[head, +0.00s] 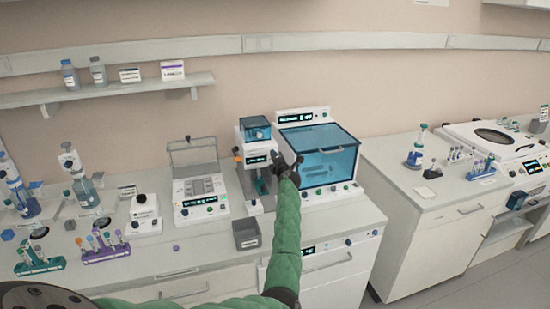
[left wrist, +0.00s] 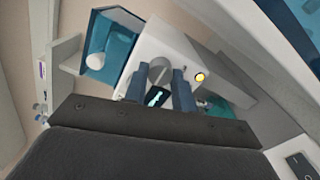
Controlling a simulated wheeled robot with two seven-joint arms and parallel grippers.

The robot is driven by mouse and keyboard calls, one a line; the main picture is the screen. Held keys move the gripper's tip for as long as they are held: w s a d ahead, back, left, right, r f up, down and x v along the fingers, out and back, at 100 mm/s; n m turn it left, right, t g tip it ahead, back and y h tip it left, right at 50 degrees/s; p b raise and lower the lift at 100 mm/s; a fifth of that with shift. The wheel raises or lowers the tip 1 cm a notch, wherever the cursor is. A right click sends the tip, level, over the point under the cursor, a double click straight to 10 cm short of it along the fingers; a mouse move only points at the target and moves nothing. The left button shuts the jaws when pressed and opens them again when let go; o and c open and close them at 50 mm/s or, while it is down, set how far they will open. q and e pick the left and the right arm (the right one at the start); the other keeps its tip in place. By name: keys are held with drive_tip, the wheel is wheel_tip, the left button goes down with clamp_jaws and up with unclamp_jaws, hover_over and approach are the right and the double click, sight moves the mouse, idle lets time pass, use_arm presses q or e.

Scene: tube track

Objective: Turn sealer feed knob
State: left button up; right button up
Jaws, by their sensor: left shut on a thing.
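The sealer (head: 244,143) is a narrow white unit with a blue clear cover on top, a small lit display and a green-teal part below. My left gripper (head: 285,167) is in front of its right side, and the gripper hides the knob in the head view. In the left wrist view the two dark fingers of the left gripper (left wrist: 160,84) are shut on a grey round feed knob (left wrist: 160,67) on the sealer's white face. The lit display (left wrist: 155,98) shows between the fingers, and a yellow button (left wrist: 200,77) is to their right. My right gripper is not in view.
A larger white unit with a blue clear lid (head: 322,150) stands close on the right. Tube racks (head: 103,246) stand at the left front. A separate bench is at the right.

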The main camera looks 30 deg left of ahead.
use_arm(q)
drive_tip(key=shift+m, duration=0.3)
drive_tip(key=o, duration=1)
drive_tip(key=shift+w+d, duration=0.1)
drive_tip(key=b+v, duration=0.1)
drive_tip(key=v, duration=0.6)
drive_tip(key=shift+s+d+b, duration=0.25)
drive_tip(key=shift+s+b, duration=0.05)
